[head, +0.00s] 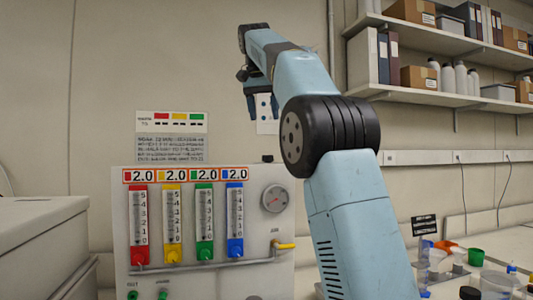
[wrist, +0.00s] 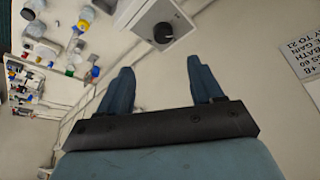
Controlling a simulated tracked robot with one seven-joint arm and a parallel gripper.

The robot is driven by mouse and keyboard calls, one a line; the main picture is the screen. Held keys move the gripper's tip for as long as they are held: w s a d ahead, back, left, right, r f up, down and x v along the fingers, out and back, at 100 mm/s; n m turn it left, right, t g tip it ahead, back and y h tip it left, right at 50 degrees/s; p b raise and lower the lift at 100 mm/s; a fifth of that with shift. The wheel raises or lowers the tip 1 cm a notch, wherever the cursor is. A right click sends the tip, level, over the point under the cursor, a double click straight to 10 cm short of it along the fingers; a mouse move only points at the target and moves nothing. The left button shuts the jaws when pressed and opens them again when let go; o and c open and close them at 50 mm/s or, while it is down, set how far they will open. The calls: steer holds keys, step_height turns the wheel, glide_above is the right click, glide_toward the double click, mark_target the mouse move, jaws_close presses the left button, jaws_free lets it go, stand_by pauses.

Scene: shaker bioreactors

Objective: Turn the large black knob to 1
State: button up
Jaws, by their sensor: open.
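A large black knob (wrist: 163,32) sits on the face of a pale box (wrist: 150,18) at the top of the wrist view. Its pointer and scale are too small to read. My gripper (wrist: 160,78) is open and empty, its two blue fingers spread wide. In that view the knob appears beyond the gap between the fingertips, apart from them. In the head view my gripper (head: 262,106) is raised, pointing down, near the wall above the gas panel. I cannot make out the large knob in the head view.
The gas panel (head: 120,225) has four coloured flow tubes, a round gauge (head: 275,198) and a yellow-handled valve (head: 285,246). Shelves (head: 440,95) with boxes and bottles hang at right. Lab items crowd the bench (head: 490,240) at lower right. A grey cabinet (head: 40,235) stands left.

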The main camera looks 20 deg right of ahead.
glide_toward(268, 158)
steer(key=x, duration=0.2)
steer(key=w+x, duration=0.1)
steer(key=x, duration=0.2)
steer(key=w+x, duration=0.1)
steer(key=x, duration=0.2)
steer(key=shift+d+r, duration=0.1)
steer(key=shift+d, duration=0.15)
stand_by(0.4)
steer(key=shift+a, duration=0.1)
steer(key=c, duration=1)
